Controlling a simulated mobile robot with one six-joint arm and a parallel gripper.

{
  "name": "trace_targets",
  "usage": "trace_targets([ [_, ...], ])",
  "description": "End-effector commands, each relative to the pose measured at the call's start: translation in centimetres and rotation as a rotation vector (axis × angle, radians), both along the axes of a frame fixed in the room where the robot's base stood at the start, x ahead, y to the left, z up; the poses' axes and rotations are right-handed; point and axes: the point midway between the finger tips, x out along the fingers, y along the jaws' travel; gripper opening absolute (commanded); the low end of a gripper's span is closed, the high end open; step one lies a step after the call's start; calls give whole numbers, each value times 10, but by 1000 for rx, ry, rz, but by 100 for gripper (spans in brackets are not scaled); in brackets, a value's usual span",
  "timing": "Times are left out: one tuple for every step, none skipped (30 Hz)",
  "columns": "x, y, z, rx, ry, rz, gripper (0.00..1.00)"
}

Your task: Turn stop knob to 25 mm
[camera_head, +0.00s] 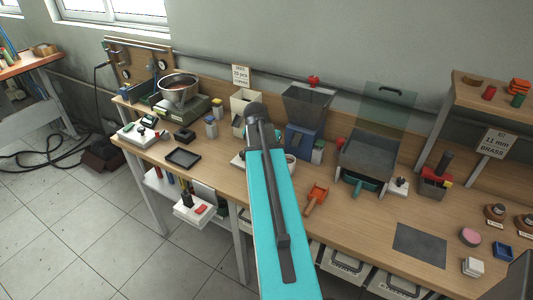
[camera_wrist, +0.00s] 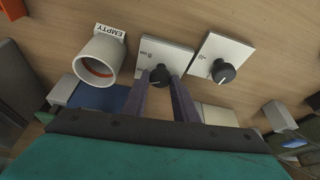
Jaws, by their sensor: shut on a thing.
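In the wrist view, my gripper (camera_wrist: 159,82) points at a white plate (camera_wrist: 170,51) with a dark round knob (camera_wrist: 159,73) on it. My two fingers are on either side of this knob and closed on it. A second white plate (camera_wrist: 228,50) to the right carries another dark knob (camera_wrist: 223,71) with a light pointer mark. The markings on both plates are too small to read, so I cannot tell a set value. In the head view my turquoise arm hides the gripper and the knobs.
A white cup with an orange ring (camera_wrist: 99,61) stands left of the held knob, beside a sign reading EMPTY (camera_wrist: 110,31). In the head view, the wooden bench (camera_head: 350,218) holds an orange scoop (camera_head: 316,198), a black tray (camera_head: 183,158) and a metal bowl (camera_head: 178,86).

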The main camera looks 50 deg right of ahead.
Motion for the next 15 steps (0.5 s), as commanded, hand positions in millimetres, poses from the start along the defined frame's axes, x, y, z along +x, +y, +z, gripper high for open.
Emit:
trace_targets([
  [0,0,1,-1,-1,-3,4],
  [0,0,1,-1,-1,-4,4],
  [0,0,1,-1,-1,-4,4],
  [0,0,1,-1,-1,-4,4],
  [0,0,1,-1,-1,-4,4],
  [0,0,1,-1,-1,-4,4],
  [0,0,1,-1,-1,-4,4],
  [0,0,1,-1,-1,-4,4],
  [0,0,1,-1,-1,-4,4],
  [0,0,1,-1,-1,-3,4],
  [0,0,1,-1,-1,-3,4],
  [0,0,1,-1,-1,-3,33],
  [0,0,1,-1,-1,-3,38],
  [0,0,1,-1,-1,-3,43],
  [0,0,0,-1,-1,-3,44],
])
